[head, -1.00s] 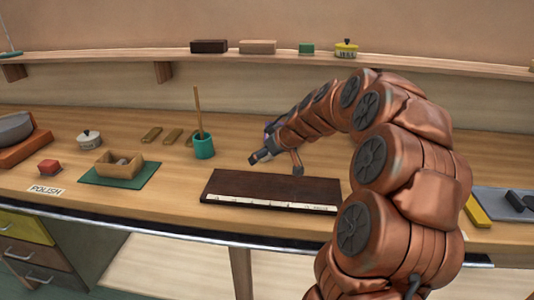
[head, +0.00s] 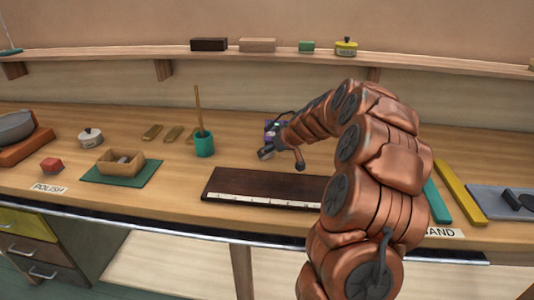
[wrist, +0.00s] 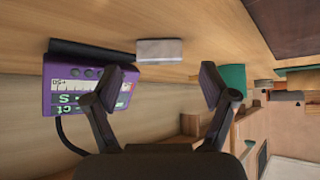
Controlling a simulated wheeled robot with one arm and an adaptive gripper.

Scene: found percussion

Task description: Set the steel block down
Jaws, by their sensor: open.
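The steel block (wrist: 160,50) is a small pale grey bar in the wrist view. It appears to rest on the wooden benchtop, beside the end of a black strip at the purple meter (wrist: 62,88). My gripper (wrist: 160,82) is open, with the block beyond and between its fingertips and clear of both. In the head view my gripper (head: 282,158) is over the bench behind the dark board (head: 240,182), in front of the partly hidden purple meter (head: 270,126). I cannot make out the block in the head view.
A teal cup (head: 204,146) with a stick stands left of my gripper. Farther left are a wooden box (head: 108,168) on a green mat and a white lidded pot (head: 90,138). Yellow (head: 460,192) and teal bars lie at the right. A shelf (head: 120,64) runs behind.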

